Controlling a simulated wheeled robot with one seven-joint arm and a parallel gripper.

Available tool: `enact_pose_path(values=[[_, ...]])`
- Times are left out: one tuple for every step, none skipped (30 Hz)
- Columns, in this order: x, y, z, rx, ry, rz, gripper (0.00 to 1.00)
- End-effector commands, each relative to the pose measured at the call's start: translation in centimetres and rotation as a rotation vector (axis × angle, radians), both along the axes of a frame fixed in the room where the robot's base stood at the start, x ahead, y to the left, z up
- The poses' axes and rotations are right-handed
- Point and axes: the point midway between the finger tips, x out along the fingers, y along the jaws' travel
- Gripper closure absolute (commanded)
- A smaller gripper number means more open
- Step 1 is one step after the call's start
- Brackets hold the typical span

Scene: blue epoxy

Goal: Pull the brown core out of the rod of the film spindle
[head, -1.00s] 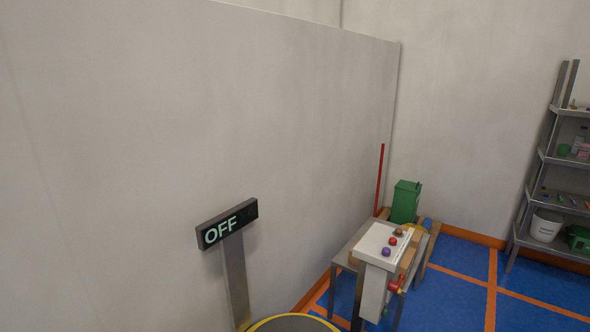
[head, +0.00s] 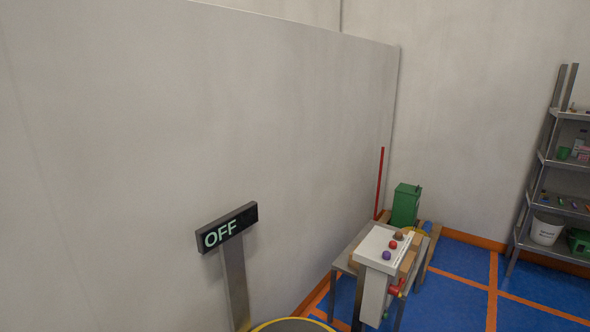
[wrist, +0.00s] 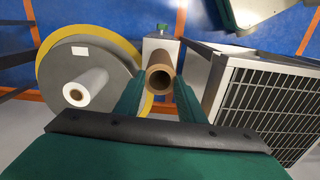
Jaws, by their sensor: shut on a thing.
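The brown core (wrist: 160,79) shows end-on in the wrist view as a hollow brown tube with a pale rim. My gripper (wrist: 159,97) has its green fingers on either side of it, shut on it. Neither the core nor my gripper shows in the head view.
A white roll (wrist: 86,88) stands on a grey disc (wrist: 72,55) with a yellow edge, left of the core. A metal box with a dark grille (wrist: 262,108) is close on the right. The head view shows an OFF display (head: 227,228), a button box (head: 378,252) and a shelf rack (head: 550,160).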

Motion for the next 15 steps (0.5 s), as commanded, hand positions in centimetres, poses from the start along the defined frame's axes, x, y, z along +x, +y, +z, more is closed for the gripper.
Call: enact_pose_path(values=[[0.0,0.0,0.2,0.001,-0.001,0.0,1.0],[0.0,0.0,0.3,0.001,-0.001,0.0,1.0],[0.0,0.0,0.5,0.001,-0.001,0.0,1.0],[0.0,0.0,0.6,0.001,-0.001,0.0,1.0],[0.0,0.0,0.8,0.001,-0.001,0.0,1.0],[0.0,0.0,1.0,0.001,-0.001,0.0,1.0],[0.0,0.0,1.1,0.001,-0.001,0.0,1.0],[0.0,0.0,1.3,0.001,-0.001,0.0,1.0],[0.1,0.0,1.5,-0.001,-0.001,0.0,1.0],[0.1,0.0,1.7,-0.001,-0.001,0.0,1.0],[0.1,0.0,1.8,-0.001,-0.001,0.0,1.0],[0.1,0.0,2.0,0.0,-0.001,0.0,1.0],[0.1,0.0,2.2,0.0,-0.001,0.0,1.0],[0.1,0.0,2.3,0.0,-0.001,0.0,1.0],[0.0,0.0,2.5,0.0,-0.001,0.0,1.0]])
